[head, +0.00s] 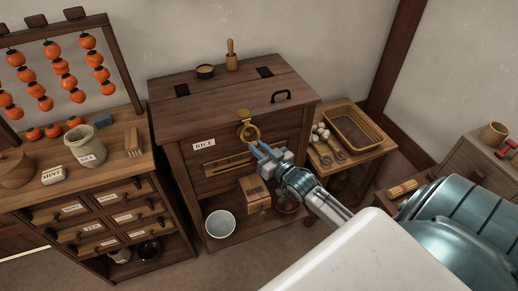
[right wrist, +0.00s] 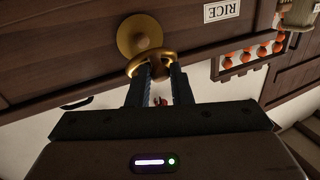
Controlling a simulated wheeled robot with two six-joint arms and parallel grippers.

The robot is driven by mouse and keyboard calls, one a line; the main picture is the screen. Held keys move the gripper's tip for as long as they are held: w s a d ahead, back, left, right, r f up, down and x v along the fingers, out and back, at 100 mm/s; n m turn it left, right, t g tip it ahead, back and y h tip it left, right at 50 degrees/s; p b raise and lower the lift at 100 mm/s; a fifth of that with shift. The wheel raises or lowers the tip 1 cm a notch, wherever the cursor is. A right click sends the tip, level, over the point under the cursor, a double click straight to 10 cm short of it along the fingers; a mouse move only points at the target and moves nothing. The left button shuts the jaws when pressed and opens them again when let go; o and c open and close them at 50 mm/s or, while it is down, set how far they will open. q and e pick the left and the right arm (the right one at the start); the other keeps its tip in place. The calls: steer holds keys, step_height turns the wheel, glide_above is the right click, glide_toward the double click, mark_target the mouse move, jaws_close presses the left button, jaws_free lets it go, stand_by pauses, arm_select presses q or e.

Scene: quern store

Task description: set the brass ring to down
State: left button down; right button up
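The brass ring (head: 250,132) hangs from a round brass plate (head: 243,114) on the front of the dark wooden rice chest, beside the RICE label. The ring also shows in the right wrist view (right wrist: 134,67), below its plate (right wrist: 139,36). My right gripper (head: 259,149) has its blue fingertips at the ring's lower right edge. In the right wrist view its two fingers stand apart with a narrow gap, their tips overlapping the ring's near edge. Whether they touch the ring I cannot tell. My left gripper is not in view.
Below stand a wooden box (head: 254,194) and a white bowl (head: 220,224). A drawer cabinet (head: 97,209) is left, a basket table (head: 352,128) right.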

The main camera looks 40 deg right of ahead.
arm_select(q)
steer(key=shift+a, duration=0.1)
arm_select(e)
jaws_close()
